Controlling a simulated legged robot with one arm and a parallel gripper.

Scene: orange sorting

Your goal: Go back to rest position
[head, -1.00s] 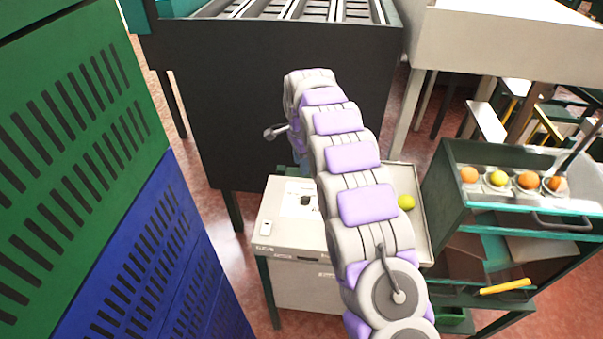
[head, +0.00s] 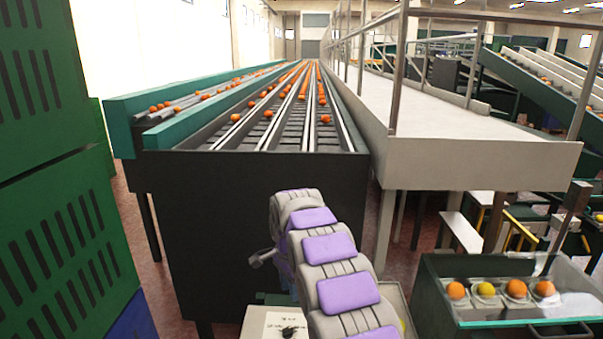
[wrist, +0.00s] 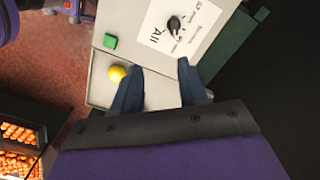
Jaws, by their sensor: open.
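Stacked green crates (head: 60,240) stand close on the left. A dark conveyor (head: 250,225) carrying oranges is ahead. A pale walkway (head: 470,150) runs beside it. At right, a cart (head: 440,310) holds oranges and a yellow fruit in cups.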

